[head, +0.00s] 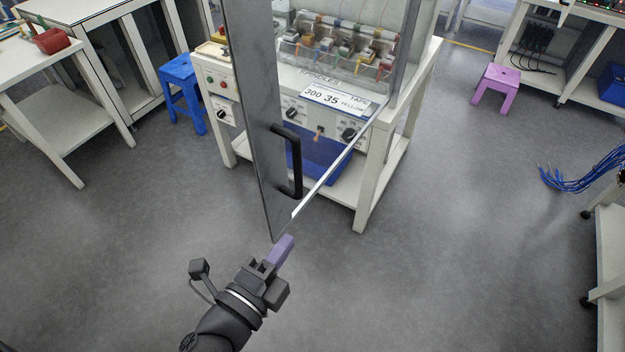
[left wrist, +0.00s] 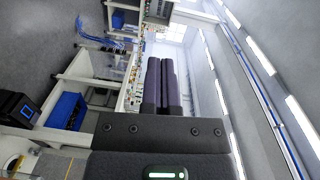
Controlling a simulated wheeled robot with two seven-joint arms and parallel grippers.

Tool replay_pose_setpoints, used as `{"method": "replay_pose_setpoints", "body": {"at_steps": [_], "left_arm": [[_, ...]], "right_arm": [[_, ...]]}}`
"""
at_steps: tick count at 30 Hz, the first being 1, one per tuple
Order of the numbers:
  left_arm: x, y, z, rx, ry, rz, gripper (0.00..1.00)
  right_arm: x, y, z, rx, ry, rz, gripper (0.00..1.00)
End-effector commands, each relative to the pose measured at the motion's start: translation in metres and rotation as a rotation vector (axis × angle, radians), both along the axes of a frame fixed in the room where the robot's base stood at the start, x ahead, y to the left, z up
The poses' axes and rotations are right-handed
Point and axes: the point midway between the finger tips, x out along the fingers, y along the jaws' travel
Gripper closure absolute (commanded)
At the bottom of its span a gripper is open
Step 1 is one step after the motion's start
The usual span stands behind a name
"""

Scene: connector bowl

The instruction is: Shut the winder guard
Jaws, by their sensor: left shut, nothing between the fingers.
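The winder guard (head: 258,120) is a clear panel in a grey frame, swung open so that its free edge stands out toward me. A black bar handle (head: 296,163) is on that edge strip. Behind the panel is the winder (head: 330,50), with several coloured spindles and a control front. My left gripper (head: 285,246) has purple fingers pressed together and empty. Its tips are just below the guard's lower near corner in the picture; I cannot tell whether they touch it. The shut fingers also show in the left wrist view (left wrist: 161,85). My right gripper is not in view.
A blue stool (head: 182,85) stands left of the winder, and a purple stool (head: 496,85) stands to the right. White benches line both sides. Blue cables (head: 575,182) stick out from the rack at right. The grey floor (head: 440,260) around my arm is clear.

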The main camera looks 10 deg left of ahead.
Motion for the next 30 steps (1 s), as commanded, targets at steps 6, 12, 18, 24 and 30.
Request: {"method": "replay_pose_setpoints", "body": {"at_steps": [6,12,18,24,30], "left_arm": [[0.016,-0.008,0.023,0.041,-0.068,-0.017,1.00],[0.057,-0.023,0.023,0.038,-0.068,-0.017,1.00],[0.098,-0.038,0.022,0.036,-0.065,-0.015,1.00],[0.112,-0.010,0.020,0.038,-0.062,-0.015,1.00],[0.116,-0.003,0.020,0.036,-0.062,-0.015,1.00]], "right_arm": [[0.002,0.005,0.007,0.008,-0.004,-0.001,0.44],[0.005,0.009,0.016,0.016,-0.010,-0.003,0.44],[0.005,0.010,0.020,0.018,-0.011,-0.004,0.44],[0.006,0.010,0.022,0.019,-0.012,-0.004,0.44],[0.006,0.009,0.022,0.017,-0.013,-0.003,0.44]]}}
